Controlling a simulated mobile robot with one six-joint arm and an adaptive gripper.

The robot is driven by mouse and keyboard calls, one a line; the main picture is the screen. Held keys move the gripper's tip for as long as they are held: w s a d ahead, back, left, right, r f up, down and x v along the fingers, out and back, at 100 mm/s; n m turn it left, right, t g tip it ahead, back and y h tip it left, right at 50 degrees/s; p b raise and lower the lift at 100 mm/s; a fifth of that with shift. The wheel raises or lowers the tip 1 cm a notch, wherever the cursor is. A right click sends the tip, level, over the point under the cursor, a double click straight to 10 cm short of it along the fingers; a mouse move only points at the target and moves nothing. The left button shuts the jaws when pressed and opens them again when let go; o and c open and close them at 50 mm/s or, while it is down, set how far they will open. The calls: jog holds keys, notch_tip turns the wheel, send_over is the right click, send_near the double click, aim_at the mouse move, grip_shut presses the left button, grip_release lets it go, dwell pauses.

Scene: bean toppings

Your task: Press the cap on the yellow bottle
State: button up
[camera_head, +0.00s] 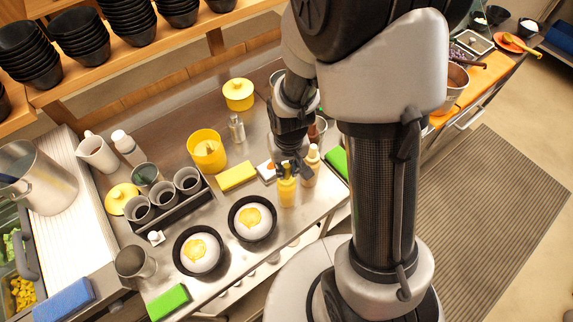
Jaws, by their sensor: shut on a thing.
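The yellow bottle (287,193) stands upright on the steel counter (247,262), just right of the black bowl with white and yellow food. My gripper (288,172) points down over the bottle and is shut on its top end. The fingers cover the cap, so its fit on the bottle cannot be made out. A pale tan bottle (310,165) stands close on the right of the yellow one, with a light top.
Two black bowls (181,260) (240,231) with white and yellow food stand to the left. A rack (172,213) of metal cups stands further left. The counter's front edge is close.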

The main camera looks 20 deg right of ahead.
jog(key=shift+f, duration=0.1)
jog(key=shift+f+b, duration=0.5)
jog(key=shift+b, duration=0.05)
jog(key=shift+f, duration=0.2)
dwell(0.3)
jog(key=o, duration=0.8)
jog(key=shift+c, duration=0.2)
jog(key=o, duration=0.5)
jog(key=shift+r, duration=0.15)
